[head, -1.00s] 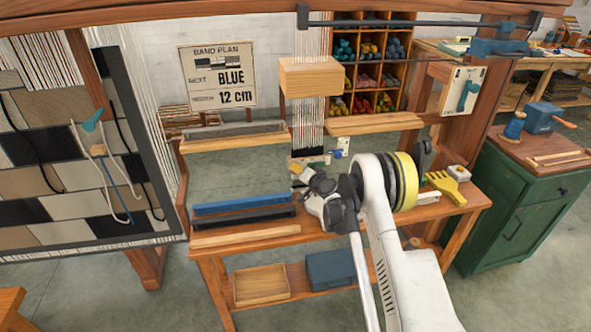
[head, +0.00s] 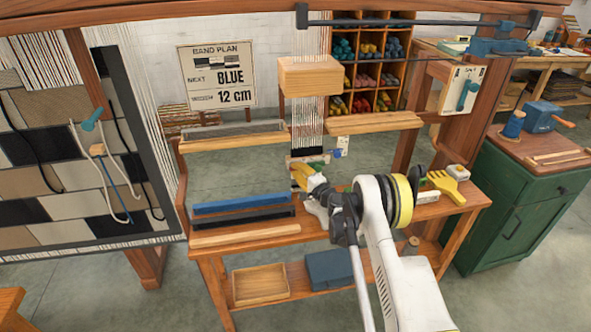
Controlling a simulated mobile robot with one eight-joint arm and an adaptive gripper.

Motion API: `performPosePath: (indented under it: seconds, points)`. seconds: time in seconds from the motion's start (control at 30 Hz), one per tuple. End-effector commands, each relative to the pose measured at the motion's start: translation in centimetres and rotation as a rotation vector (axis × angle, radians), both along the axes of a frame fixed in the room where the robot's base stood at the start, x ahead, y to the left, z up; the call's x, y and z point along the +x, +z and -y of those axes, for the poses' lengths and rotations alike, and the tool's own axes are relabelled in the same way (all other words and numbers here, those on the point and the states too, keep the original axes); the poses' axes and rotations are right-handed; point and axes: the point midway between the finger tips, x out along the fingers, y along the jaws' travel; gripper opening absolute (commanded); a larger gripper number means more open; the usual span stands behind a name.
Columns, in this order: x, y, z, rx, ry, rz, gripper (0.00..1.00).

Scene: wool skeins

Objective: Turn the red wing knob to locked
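I cannot make out a red wing knob in the head view. My gripper (head: 301,177) is at the lower end of the hanging warp strip, behind the bench's middle. Its yellow finger parts show, but whether they are open or shut is too small to tell. A dark woven band (head: 306,155) with a pale bar is just above it. A small blue fitting (head: 337,153) sits to the right of the band. A teal handle (head: 468,94) is on a white panel (head: 452,88) on the right post, well away from my gripper.
The wooden bench (head: 250,241) carries blue and black bars (head: 240,207) and a yellow comb (head: 446,186). A wooden block (head: 310,76) hangs around the warp. A green cabinet (head: 513,208) stands right. A sign (head: 217,76) reads BLUE, 12 cm.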

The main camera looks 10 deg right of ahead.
Motion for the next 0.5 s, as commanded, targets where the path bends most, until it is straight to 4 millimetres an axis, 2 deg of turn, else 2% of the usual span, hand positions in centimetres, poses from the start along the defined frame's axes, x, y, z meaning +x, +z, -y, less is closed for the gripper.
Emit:
performPosePath:
  seconds: [0.5]
  points:
    - [0.04,0.05,-0.14,0.035,0.002,0.000,0.00]
